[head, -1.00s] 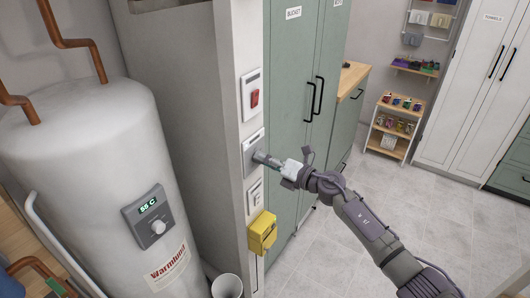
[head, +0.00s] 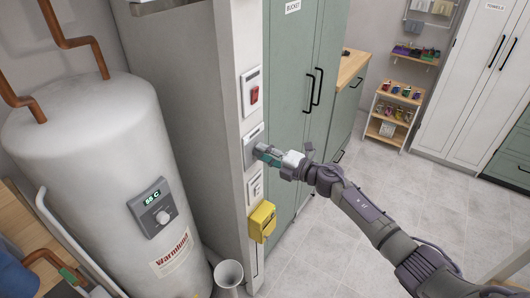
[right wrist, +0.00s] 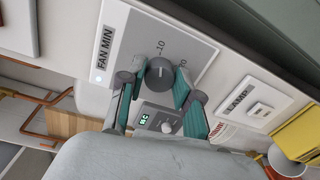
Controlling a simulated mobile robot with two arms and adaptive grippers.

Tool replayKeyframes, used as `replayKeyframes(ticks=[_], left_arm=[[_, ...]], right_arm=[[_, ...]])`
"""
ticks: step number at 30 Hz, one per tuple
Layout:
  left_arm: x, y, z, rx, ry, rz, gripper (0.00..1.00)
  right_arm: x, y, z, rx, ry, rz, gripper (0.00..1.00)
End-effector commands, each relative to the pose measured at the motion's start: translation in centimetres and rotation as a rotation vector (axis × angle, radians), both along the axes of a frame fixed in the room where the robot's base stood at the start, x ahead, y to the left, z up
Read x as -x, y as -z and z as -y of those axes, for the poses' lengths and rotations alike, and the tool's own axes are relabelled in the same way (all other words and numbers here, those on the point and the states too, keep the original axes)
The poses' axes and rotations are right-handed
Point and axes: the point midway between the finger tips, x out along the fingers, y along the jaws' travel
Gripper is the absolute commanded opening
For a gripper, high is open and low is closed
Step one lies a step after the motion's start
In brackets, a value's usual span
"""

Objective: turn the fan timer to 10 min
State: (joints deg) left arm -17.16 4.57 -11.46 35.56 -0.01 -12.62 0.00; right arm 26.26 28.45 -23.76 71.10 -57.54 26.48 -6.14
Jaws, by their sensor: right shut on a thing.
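The fan timer panel (head: 251,141) is on the narrow white wall end beside the green cabinet. In the right wrist view the panel (right wrist: 125,42) reads FAN MIN, with 10 and 20 marked near its dark round knob (right wrist: 160,75). My right gripper (head: 262,153) is at the panel, and its teal-padded fingers (right wrist: 156,88) are on both sides of the knob, shut on it. The knob's exact pointer position is hard to read. My left gripper is not in view.
A red switch (head: 253,91) is above the timer; the lamp switch (head: 255,186) and a yellow box (head: 262,221) are below. A white water heater (head: 95,170) stands at left, the green cabinet (head: 295,105) at right. The tiled floor (head: 430,200) at right is open.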

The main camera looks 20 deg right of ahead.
Motion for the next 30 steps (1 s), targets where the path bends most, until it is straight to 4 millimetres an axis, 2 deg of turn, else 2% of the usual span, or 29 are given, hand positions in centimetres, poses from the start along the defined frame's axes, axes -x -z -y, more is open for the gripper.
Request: replayKeyframes(ticks=[10, 11, 15, 25, 30], left_arm=[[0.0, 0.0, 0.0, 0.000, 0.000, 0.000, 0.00], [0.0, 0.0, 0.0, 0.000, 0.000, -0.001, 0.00], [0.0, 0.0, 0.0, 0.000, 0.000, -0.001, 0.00], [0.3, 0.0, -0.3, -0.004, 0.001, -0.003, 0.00], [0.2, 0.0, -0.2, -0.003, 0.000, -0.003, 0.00]], right_arm=[[0.0, 0.1, 0.0, 0.000, 0.000, -0.001, 0.00], [0.0, 0.1, 0.0, 0.000, 0.000, -0.001, 0.38], [0.0, 0.1, 0.0, 0.000, 0.000, -0.001, 0.59], [0.2, 0.0, 0.2, 0.001, 0.000, -0.001, 0.59], [2.1, 0.0, 1.6, 0.003, -0.001, -0.003, 0.59]])
